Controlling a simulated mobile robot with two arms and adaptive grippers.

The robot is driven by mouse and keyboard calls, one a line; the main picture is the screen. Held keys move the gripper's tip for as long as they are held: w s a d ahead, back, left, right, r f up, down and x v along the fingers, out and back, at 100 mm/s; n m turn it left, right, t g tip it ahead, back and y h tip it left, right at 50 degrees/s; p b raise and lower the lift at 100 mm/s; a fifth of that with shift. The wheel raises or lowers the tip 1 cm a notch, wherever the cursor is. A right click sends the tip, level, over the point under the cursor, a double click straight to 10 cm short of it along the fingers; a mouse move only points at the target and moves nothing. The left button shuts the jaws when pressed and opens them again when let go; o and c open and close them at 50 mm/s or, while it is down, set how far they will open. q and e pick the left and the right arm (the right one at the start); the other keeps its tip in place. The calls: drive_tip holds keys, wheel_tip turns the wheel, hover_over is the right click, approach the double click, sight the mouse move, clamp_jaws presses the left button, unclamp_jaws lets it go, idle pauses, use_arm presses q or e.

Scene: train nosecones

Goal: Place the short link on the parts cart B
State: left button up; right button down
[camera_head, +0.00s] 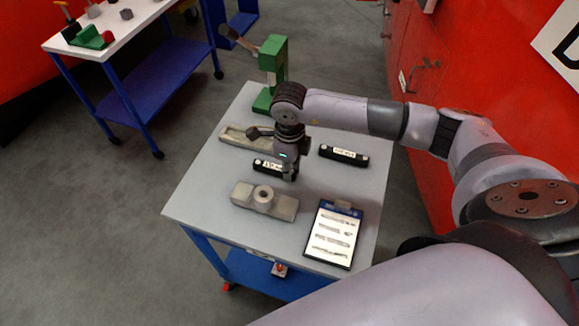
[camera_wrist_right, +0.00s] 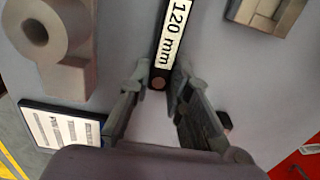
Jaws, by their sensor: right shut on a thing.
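The short link, a black bar with a white "120 mm" label, is in the head view (camera_head: 264,165) and the right wrist view (camera_wrist_right: 172,35). My right gripper (camera_head: 288,173) is above the grey cart top, shut on this link near one end; its fingers show on both sides of the bar in the wrist view (camera_wrist_right: 160,80). The link is at or just above the surface; I cannot tell which. A second black labelled link (camera_head: 344,155) lies to its right. The grey-topped cart (camera_head: 200,190) has blue legs. I cannot read a cart letter. My left gripper is not in view.
A grey block with a ring (camera_head: 264,202), a clipboard (camera_head: 333,234), a shallow tray (camera_head: 240,137) and a green press (camera_head: 271,75) stand on this cart. A white-topped blue cart (camera_head: 110,35) with small parts stands at upper left. A red wall (camera_head: 480,80) is at right.

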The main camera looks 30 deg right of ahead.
drive_tip(key=c, duration=1.5)
unclamp_jaws()
drive_tip(key=shift+r+p, duration=0.15)
drive_tip(key=shift+p, duration=0.15)
drive_tip(key=shift+r, duration=0.3)
wheel_tip(320, 180, up, 11)
drive_tip(key=b, duration=0.3)
drive_tip(key=shift+r, duration=0.2)
